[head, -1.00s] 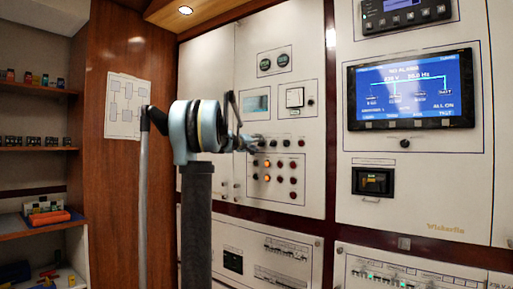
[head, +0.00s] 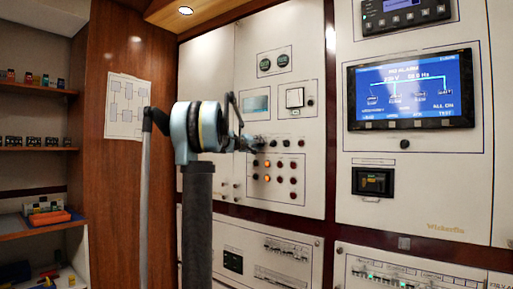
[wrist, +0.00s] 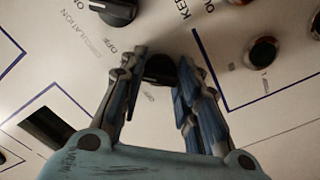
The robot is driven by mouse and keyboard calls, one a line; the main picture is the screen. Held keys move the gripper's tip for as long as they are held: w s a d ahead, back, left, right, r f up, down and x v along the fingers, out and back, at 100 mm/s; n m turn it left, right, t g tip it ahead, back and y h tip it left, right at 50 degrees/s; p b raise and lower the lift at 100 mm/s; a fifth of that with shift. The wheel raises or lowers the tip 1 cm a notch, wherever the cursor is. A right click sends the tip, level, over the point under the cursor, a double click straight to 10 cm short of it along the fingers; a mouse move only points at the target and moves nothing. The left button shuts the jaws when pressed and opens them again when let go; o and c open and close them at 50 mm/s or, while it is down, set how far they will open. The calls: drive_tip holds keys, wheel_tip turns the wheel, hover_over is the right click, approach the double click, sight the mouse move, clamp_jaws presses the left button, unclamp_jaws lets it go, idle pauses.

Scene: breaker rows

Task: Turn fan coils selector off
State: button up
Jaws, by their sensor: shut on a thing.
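My gripper (wrist: 160,62) is shut on a black rotary knob (wrist: 159,71) on a pale panel in the wrist view, one finger on each side. The fingers hide part of the knob, and its pointer is hard to see. "OFF" is printed up and left of the knob, with another faint word below it. I cannot read a label naming it as the fan coils selector. In the head view my gripper (head: 249,144) is at the white cabinet front (head: 270,215), left of a short row of small controls; the held knob is hidden there.
Another black knob (wrist: 114,10) is close above, near the printed word "CIRCULATION". A round dark button (wrist: 262,52) sits at right inside a blue outline. Lit indicators (head: 267,178) are below my gripper. A blue display (head: 411,90) is on the right cabinet.

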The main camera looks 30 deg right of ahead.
drive_tip(key=n, duration=0.9)
drive_tip(key=shift+f, duration=0.1)
drive_tip(key=n, duration=0.4)
drive_tip(key=shift+n, duration=2.3)
drive_tip(key=o, duration=1)
drive_tip(key=shift+w, duration=0.15)
drive_tip(key=shift+o, duration=0.2)
